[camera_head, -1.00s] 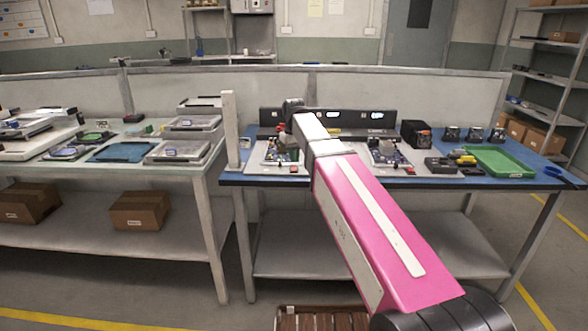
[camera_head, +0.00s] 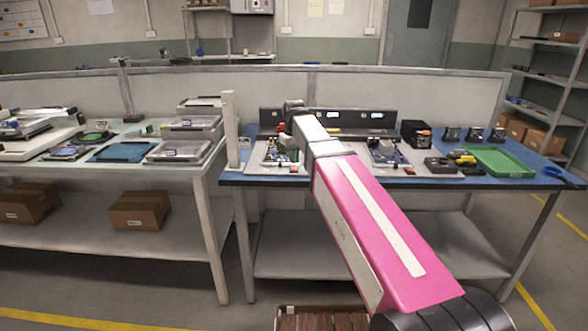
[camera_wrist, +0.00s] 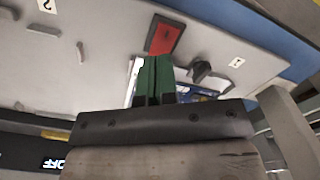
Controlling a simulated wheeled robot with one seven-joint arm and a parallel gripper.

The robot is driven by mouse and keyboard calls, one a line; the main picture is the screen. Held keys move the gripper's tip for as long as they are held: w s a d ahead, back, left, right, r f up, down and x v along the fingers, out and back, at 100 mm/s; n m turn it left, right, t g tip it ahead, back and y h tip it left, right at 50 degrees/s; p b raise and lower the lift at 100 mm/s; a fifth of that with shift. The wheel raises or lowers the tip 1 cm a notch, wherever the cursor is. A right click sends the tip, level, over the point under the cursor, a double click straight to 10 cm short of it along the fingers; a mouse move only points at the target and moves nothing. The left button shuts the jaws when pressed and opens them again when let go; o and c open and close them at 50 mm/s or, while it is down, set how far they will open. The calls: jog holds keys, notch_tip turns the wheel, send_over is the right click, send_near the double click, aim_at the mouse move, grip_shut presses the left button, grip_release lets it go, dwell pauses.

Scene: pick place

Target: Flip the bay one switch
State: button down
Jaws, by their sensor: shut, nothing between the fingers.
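The bay one board (camera_head: 262,160) appears to be the left board on the blue bench, partly hidden by my arm. A small red part (camera_head: 293,168) sits at its front right. In the wrist view, my gripper (camera_wrist: 155,62) is shut and empty, its green fingers over a pale plate. A flat red block (camera_wrist: 164,36) lies just beyond the fingertips; contact cannot be told. A black knob-like part (camera_wrist: 200,70) stands to their right. I cannot tell which part is the switch.
A black panel with lit displays (camera_head: 376,115) stands behind the boards; an "OFF" display (camera_wrist: 53,163) shows in the wrist view. A second board (camera_head: 385,152), a black box (camera_head: 416,133) and a green tray (camera_head: 503,162) lie to the right. A white post (camera_head: 231,128) stands left.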

aim_at(294, 166)
jog(key=shift+f, duration=1)
dwell(0.6)
jog(key=shift+r, duration=3.55)
